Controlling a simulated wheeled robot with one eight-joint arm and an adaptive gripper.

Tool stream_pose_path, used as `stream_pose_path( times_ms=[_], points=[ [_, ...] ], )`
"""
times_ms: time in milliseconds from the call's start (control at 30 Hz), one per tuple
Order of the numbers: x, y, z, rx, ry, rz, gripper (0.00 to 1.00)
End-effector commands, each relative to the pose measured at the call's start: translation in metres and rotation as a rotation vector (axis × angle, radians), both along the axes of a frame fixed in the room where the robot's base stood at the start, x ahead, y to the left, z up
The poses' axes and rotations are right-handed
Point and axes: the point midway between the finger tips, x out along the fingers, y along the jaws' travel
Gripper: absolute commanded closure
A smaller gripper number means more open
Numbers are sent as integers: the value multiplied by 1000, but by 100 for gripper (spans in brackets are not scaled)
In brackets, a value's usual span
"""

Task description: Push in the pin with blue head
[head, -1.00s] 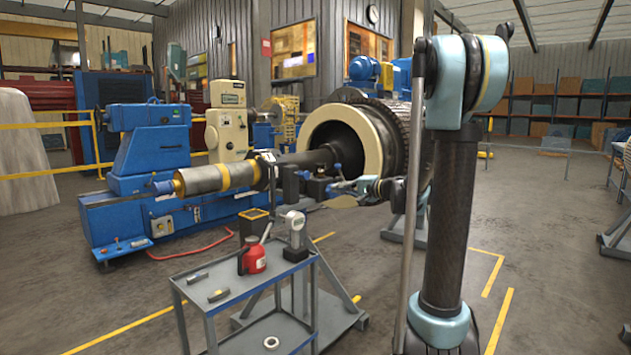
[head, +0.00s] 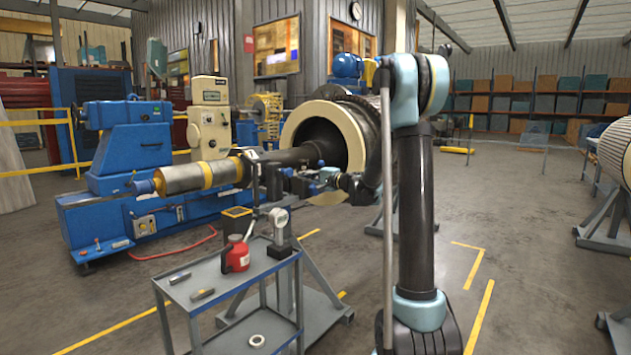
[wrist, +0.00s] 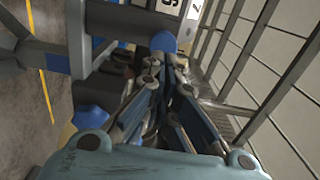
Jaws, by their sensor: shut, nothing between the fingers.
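A rounded blue head (wrist: 163,42), which looks like the pin's head, shows in the wrist view just beyond my fingertips. Its shaft is hidden, and I cannot tell how far in it sits. My gripper (wrist: 167,72) is shut and empty, with its fingers pointing toward the blue head. I cannot tell whether the tips touch it. In the head view my gripper (head: 308,184) is small and dark, beside the rotor shaft in front of the big ring opening.
Another blue part (wrist: 90,118) lies left of my fingers. A pale grid panel (wrist: 265,75) stands close on the right. In the head view a grey cart (head: 225,277) with a red can (head: 236,258) stands in front.

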Motion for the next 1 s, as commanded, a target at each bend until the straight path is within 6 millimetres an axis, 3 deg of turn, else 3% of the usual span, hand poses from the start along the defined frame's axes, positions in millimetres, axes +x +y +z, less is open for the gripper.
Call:
stream_pose_path(
  times_ms=[300,833,1000],
  points=[
    [23,30,0,0,0,1,100],
    [28,36,0,0,0,0,100],
    [40,52,0,0,0,1,100]
  ],
)
